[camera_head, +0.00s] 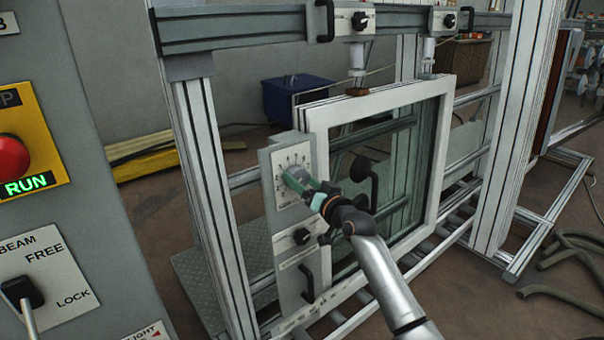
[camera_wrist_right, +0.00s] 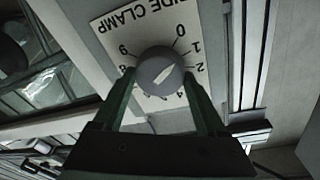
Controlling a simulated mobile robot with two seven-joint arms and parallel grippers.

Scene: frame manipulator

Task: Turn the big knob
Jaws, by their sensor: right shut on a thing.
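The big knob (camera_wrist_right: 160,72) is a round grey dial on a white numbered plate lettered "SIDE CLAMP", with a pale mark on its face. In the head view the dial plate (camera_head: 295,159) sits at the top of a grey panel (camera_head: 289,229) beside the white frame, and the knob is mostly hidden behind my gripper. My right gripper (camera_head: 302,182) is at the dial plate. In the right wrist view its two dark green fingers (camera_wrist_right: 160,78) lie on either side of the knob, shut on it. My left gripper is not in view.
A smaller black knob (camera_head: 302,236) and a black handle (camera_head: 308,283) are lower on the panel. The white window frame (camera_head: 441,160) stands close beside my right arm. A control box with a red button (camera_head: 12,157) fills the left side.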

